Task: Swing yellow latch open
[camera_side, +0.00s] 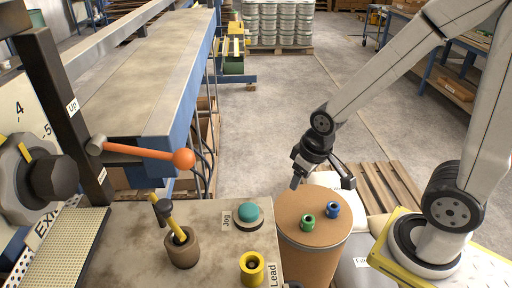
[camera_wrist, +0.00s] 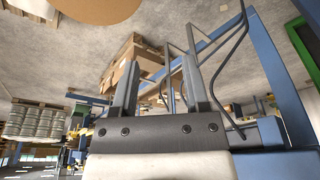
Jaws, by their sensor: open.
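No part is plainly marked as the yellow latch. A yellow bar (camera_side: 25,149) shows on the round grey knob unit (camera_side: 22,172) at the left edge. A yellow-handled tool (camera_side: 176,222) leans in a brown cup (camera_side: 182,248) on the bench. A yellow ring-shaped part (camera_side: 252,268) sits at the bench's front edge by the label "Lead". My gripper (camera_side: 321,181) is open and empty above the brown drum, well right of these parts. In the wrist view its two fingers (camera_wrist: 160,85) stand apart with nothing between them; no yellow latch is recognizable there.
An orange-handled lever (camera_side: 150,152) sticks out right from a dark post. A teal button (camera_side: 248,212) marked "Jog" is on the bench (camera_side: 125,255). Green (camera_side: 307,222) and blue (camera_side: 332,210) rings lie on the drum (camera_side: 290,205). Space above the bench's right part looks free.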

